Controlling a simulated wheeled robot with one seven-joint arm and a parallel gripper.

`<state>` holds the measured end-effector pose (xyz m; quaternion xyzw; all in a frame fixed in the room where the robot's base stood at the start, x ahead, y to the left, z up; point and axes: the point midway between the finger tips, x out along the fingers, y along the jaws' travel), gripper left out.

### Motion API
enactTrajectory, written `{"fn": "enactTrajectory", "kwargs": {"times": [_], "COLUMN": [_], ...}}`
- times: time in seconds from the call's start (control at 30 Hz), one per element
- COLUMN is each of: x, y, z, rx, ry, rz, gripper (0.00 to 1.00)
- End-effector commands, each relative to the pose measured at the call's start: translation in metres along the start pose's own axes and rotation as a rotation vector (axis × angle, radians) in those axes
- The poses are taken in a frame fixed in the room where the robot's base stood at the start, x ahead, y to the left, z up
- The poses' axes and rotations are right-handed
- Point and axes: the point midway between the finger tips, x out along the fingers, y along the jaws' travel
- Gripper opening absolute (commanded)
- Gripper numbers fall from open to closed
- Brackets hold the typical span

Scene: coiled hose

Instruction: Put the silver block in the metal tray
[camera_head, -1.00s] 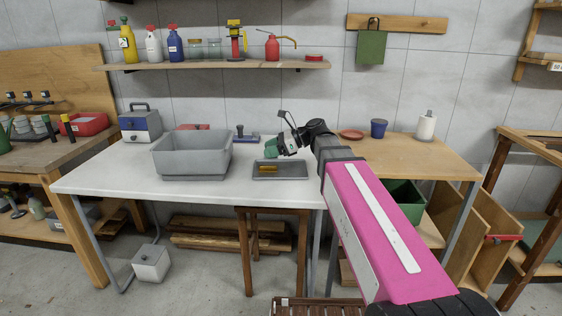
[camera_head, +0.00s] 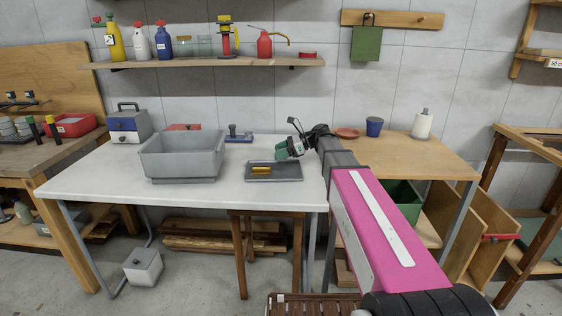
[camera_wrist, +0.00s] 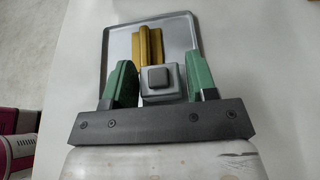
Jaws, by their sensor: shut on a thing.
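The silver block (camera_wrist: 160,82) is a small grey block with a raised square on its face. My gripper (camera_wrist: 158,82) has its two green fingers shut on it, one on each side. In the head view my gripper (camera_head: 290,150) is above the table, over the back right part of the metal tray; the block cannot be made out there. The metal tray (camera_head: 288,172) is shallow and grey. It also shows in the wrist view (camera_wrist: 184,32), beyond the block, with its near part hidden by block and fingers. I cannot tell the block's height above it.
A gold block (camera_head: 261,170) lies in the tray, and in the wrist view (camera_wrist: 148,45) it is just beyond the silver block. A deep grey bin (camera_head: 181,163) stands left of the tray. The white tabletop (camera_head: 110,177) is clear at the front left.

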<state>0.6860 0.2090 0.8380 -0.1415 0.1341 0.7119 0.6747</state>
Motion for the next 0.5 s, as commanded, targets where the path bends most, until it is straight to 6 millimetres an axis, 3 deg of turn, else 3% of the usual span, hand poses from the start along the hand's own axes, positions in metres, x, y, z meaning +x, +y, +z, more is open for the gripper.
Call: {"fn": "enactTrajectory", "kwargs": {"times": [0.5], "x": [0.015], "y": [-0.002], "z": [-0.039], "rx": [0.0], "ry": [0.0], "rz": [0.0], "gripper": [0.27]}}
